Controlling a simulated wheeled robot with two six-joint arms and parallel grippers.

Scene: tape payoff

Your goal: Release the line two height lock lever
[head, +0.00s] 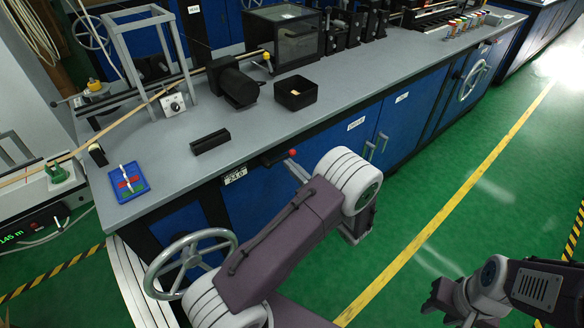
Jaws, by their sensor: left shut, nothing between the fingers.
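A lever with a red knob (293,152) sticks out from a dark mount under the bench's front edge, beside a plate that seems to read 24.0 (235,174). No label shows that it is the line two height lock lever. My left arm reaches up across the middle. My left gripper (294,168) is mostly hidden behind its own wrist; a small pale part shows just below the red knob. It is shut with nothing in it, and I cannot tell whether it touches the lever. My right gripper (440,299) is low at the right, over the floor, away from the bench.
A handwheel (190,262) stands at the bench's near left corner. The grey bench top (330,100) carries a black open box (295,93), a black block (210,141) and a blue tray (128,182). Green floor (480,190) lies free at the right.

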